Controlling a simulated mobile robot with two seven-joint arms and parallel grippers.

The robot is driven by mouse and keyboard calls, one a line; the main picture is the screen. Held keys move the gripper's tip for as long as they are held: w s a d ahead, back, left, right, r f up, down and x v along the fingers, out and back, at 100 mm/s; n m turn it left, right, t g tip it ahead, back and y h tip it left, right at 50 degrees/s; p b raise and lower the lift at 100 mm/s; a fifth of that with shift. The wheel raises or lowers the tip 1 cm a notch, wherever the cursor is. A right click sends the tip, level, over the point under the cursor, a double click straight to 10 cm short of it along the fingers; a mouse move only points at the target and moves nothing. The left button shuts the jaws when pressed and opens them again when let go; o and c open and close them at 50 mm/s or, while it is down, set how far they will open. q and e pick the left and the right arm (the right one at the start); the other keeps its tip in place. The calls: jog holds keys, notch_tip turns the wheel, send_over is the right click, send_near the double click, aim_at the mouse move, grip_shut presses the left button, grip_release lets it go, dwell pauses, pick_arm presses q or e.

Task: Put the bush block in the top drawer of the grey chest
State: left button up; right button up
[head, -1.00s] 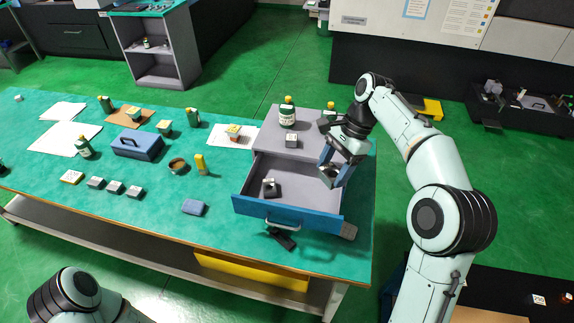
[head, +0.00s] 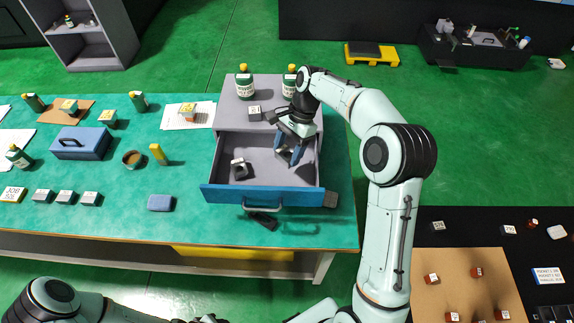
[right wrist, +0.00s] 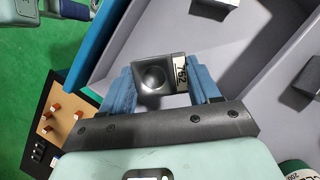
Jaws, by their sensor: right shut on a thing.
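The grey chest (head: 229,118) stands on the green table with its blue-fronted top drawer (head: 225,196) pulled open. My right gripper (head: 290,152) is over the right side of the open drawer. In the right wrist view its blue fingers (right wrist: 163,88) are shut on the bush block (right wrist: 152,75), a grey block with a round hollow and a white label. The block is mostly hidden by the fingers in the head view. A small dark grey item (head: 238,168) lies in the left part of the drawer. My left gripper is not in view.
The drawer's middle floor is clear.

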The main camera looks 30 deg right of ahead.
jog(key=shift+w+f, duration=0.15)
jog(key=shift+f, duration=0.6)
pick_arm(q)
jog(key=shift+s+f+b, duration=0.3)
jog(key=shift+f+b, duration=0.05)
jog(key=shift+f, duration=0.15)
pick_arm(e)
jog(key=shift+f, duration=2.75)
jog(key=shift+f, duration=0.2)
jog(key=o, duration=1.5)
jog(key=shift+c, duration=0.2)
jog(key=shift+r, duration=0.1)
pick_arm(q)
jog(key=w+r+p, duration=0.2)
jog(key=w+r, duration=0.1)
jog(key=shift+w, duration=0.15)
pick_arm(e)
jog(key=v, duration=1.2)
